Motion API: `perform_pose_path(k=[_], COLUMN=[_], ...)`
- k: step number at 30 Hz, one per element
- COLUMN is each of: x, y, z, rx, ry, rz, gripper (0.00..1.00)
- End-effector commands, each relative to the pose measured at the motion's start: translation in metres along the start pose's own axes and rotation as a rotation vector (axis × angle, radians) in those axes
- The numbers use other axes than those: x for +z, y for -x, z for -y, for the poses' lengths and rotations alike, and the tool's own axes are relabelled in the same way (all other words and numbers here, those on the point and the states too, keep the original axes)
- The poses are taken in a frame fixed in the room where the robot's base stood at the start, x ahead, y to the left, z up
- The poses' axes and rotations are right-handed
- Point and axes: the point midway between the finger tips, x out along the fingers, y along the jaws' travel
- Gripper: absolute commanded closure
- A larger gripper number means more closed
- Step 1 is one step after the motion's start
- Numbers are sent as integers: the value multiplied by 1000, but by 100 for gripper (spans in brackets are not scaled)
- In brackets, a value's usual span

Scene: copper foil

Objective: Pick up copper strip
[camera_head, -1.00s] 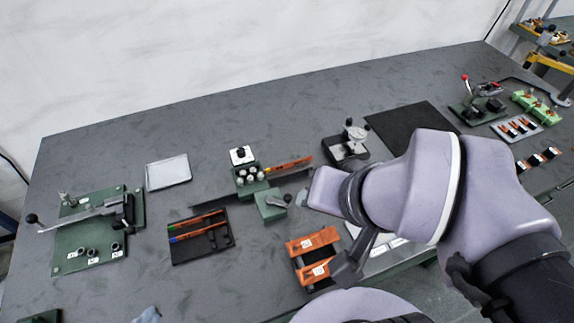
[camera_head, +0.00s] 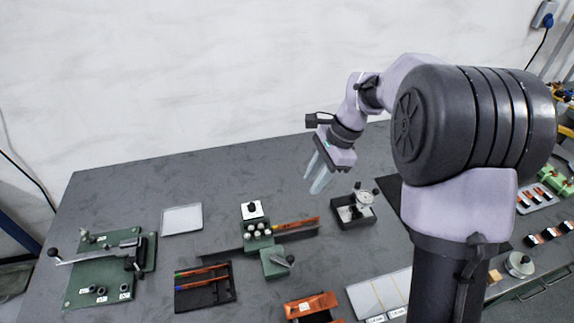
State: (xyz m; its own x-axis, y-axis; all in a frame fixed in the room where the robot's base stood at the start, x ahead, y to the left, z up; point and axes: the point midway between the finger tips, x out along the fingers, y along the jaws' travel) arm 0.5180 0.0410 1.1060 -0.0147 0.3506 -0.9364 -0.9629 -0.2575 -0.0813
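My gripper (camera_head: 312,184) hangs above the rear middle of the table, fingers pointing down. Its two pale fingers are apart, with nothing visible between them. A long copper-orange strip (camera_head: 296,223) lies along a dark rail beside the green fixture (camera_head: 257,236), below and left of my gripper and well apart from it. Thin copper-orange strips (camera_head: 203,269) with coloured ends also lie in a black tray (camera_head: 222,291) at front left. I cannot tell which one the task means.
A dial gauge stand (camera_head: 360,205) is right of the fixture. A white plate (camera_head: 182,219) and a green lever tool (camera_head: 105,268) stand left. Orange blocks (camera_head: 312,306) and a pale labelled panel (camera_head: 381,295) are at the front. The rear left table (camera_head: 140,185) is clear.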

Motion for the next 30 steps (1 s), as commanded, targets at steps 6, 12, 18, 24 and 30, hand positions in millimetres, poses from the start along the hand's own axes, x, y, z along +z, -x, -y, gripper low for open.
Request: perform_pose_path(k=[6, 12, 18, 24, 30], x=[-17, -16, -14, -13, -12], y=[-37, -98, -144, -162, -202], z=[16, 13, 12, 12, 14], rx=[47, 50, 47, 46, 48], ry=[-117, -116, -114, -114, -113], rz=[43, 43, 42, 41, 41], gripper=[72, 72, 72, 72, 72])
